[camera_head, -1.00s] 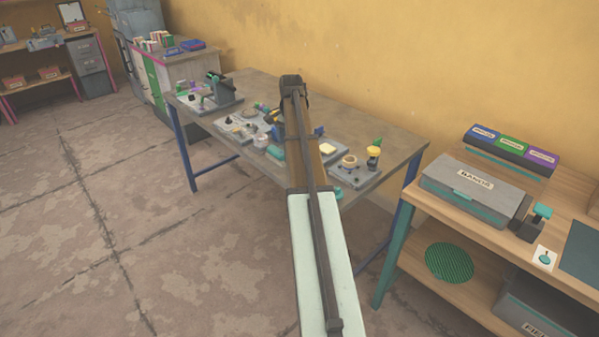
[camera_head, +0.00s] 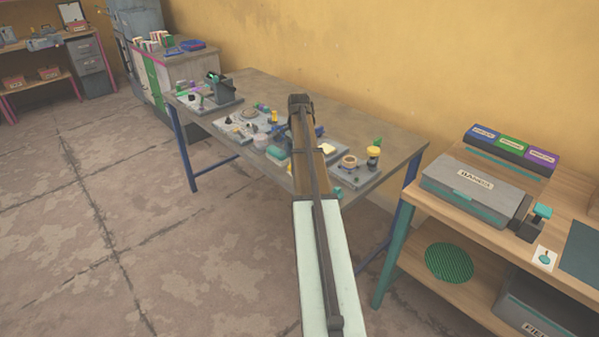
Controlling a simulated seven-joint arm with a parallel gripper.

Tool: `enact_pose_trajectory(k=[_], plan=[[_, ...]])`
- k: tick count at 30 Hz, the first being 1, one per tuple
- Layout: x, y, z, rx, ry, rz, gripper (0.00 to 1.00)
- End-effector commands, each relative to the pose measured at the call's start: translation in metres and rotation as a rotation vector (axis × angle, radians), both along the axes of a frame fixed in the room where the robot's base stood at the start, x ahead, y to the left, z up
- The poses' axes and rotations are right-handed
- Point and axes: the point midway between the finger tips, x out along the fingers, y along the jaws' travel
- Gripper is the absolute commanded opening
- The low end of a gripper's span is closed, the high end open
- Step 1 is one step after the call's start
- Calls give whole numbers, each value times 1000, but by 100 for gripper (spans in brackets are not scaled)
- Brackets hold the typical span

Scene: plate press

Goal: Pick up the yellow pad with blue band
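A small pale yellow pad-like piece (camera_head: 327,149) lies on the worktable just right of my arm. It is too small to tell whether it has a blue band. A yellow-topped piece (camera_head: 373,153) stands near the table's right end, and a small yellow piece (camera_head: 274,116) shows left of my arm. A dark blue part (camera_head: 319,131) shows beside my arm; I cannot tell what it belongs to. My arm reaches from the bottom of the picture over the table. My gripper is hidden behind the arm, so its fingers and anything in them do not show.
The worktable (camera_head: 395,133) carries several grey boards with small parts, including a dark clamp-like device (camera_head: 222,88) at its left. A wooden bench (camera_head: 470,222) at the right holds a grey case (camera_head: 472,185) labelled BANDS. Floor is open at the left.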

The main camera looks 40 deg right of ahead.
Motion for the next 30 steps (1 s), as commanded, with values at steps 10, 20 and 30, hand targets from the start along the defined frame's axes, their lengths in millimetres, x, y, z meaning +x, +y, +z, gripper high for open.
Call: enact_pose_trajectory(k=[10,20,30], plan=[[-3,-1,-35,2,2,0,100],[-2,-1,-51,0,0,0,100],[-2,-1,-51,0,0,0,74]])
